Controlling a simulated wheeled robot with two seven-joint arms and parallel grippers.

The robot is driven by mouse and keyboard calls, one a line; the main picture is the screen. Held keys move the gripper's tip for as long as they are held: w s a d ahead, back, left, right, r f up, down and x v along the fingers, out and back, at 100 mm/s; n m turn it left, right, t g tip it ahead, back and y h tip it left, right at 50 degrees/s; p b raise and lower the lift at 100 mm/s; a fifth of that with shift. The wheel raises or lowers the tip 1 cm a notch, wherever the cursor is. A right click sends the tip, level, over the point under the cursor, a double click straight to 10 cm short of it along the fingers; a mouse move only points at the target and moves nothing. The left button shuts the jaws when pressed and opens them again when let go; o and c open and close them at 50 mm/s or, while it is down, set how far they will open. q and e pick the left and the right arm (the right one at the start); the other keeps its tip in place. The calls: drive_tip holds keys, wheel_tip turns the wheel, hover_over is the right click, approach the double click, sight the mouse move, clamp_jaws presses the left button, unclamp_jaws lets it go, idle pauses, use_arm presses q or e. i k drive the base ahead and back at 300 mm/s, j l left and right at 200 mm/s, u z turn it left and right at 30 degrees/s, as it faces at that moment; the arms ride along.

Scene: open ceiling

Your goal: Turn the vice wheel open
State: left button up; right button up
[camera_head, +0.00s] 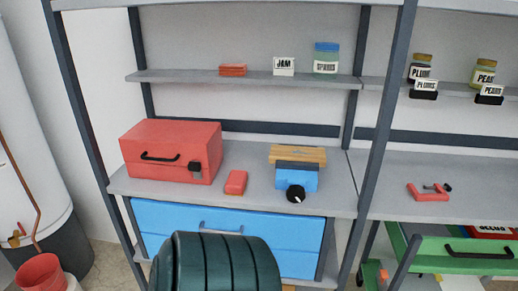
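The vice (297,176) stands on the grey workbench shelf, right of centre in the head view. It has a blue body and a light wooden piece across its top. The vice wheel (296,193) is a small black round knob with a pale mark, on the front of the blue body near the shelf's front edge. I cannot tell how far the jaws are apart. Neither of my grippers is in view.
A red toolbox (170,151) and a small red block (236,182) sit left of the vice. Blue drawers (228,228) are below. A dark green ribbed object (215,265) fills the bottom foreground. A red clamp-like tool (428,192) lies on the right shelf, beyond a dark upright post (377,140).

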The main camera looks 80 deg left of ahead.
sight(296, 193)
drive_tip(key=k+j, duration=0.25)
drive_tip(key=k, duration=0.15)
drive_tip(key=k+j, duration=0.25)
drive_tip(key=k, duration=0.2)
